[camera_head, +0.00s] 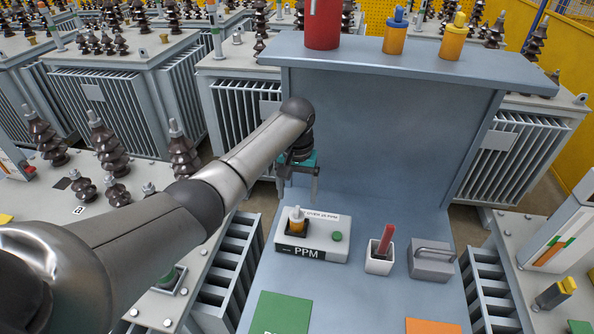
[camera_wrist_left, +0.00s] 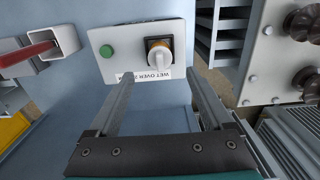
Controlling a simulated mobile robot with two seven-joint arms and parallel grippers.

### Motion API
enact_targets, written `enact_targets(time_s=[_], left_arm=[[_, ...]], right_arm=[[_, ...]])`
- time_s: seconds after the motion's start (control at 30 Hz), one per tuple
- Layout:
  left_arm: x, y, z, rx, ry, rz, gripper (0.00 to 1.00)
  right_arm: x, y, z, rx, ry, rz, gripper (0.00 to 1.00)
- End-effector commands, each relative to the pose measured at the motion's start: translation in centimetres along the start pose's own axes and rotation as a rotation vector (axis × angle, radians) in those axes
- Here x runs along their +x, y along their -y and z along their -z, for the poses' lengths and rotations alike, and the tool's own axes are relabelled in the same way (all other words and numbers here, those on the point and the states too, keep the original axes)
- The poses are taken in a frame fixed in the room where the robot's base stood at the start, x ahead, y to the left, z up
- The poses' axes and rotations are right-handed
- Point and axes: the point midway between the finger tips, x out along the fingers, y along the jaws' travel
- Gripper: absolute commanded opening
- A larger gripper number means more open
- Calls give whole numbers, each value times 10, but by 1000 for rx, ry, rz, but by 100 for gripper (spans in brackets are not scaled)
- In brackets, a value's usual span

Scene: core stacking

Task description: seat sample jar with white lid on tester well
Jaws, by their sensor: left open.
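A small amber sample jar with a white lid (camera_head: 298,219) stands upright on the left part of the white tester (camera_head: 330,240), which bears a PPM label and a green button. In the left wrist view the jar (camera_wrist_left: 159,55) shows from above, on the tester (camera_wrist_left: 122,66); its base and the well are hidden under it. My left gripper (camera_head: 298,198) is open and empty, above and behind the jar, apart from it. In the left wrist view its two fingers (camera_wrist_left: 160,85) point towards the tester with the jar beyond them. My right gripper is not in view.
A shelf (camera_head: 420,62) behind holds a red container (camera_head: 323,25), a blue-lidded jar (camera_head: 396,32) and a yellow-lidded jar (camera_head: 454,40). A white holder with a red stick (camera_head: 381,258) and a grey handled block (camera_head: 432,260) stand right of the tester. Green (camera_head: 281,314) and orange (camera_head: 432,326) pads lie in front.

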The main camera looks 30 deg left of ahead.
Motion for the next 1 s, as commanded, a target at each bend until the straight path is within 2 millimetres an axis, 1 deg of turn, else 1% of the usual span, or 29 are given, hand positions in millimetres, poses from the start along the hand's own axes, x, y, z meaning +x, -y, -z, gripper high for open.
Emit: enact_targets(time_s=[0.03,0.1,0.2,0.3,0.47,1.0], left_arm=[[-14,0,1,0,-4,-1,84],[-26,0,1,0,-2,-1,84],[-40,0,0,-1,-1,0,84],[-50,0,0,0,-1,0,84],[-54,0,0,-1,0,0,84],[-54,0,0,0,1,0,84]], right_arm=[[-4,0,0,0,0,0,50],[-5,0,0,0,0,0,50],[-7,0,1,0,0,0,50],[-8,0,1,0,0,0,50],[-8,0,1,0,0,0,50],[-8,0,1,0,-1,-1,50]])
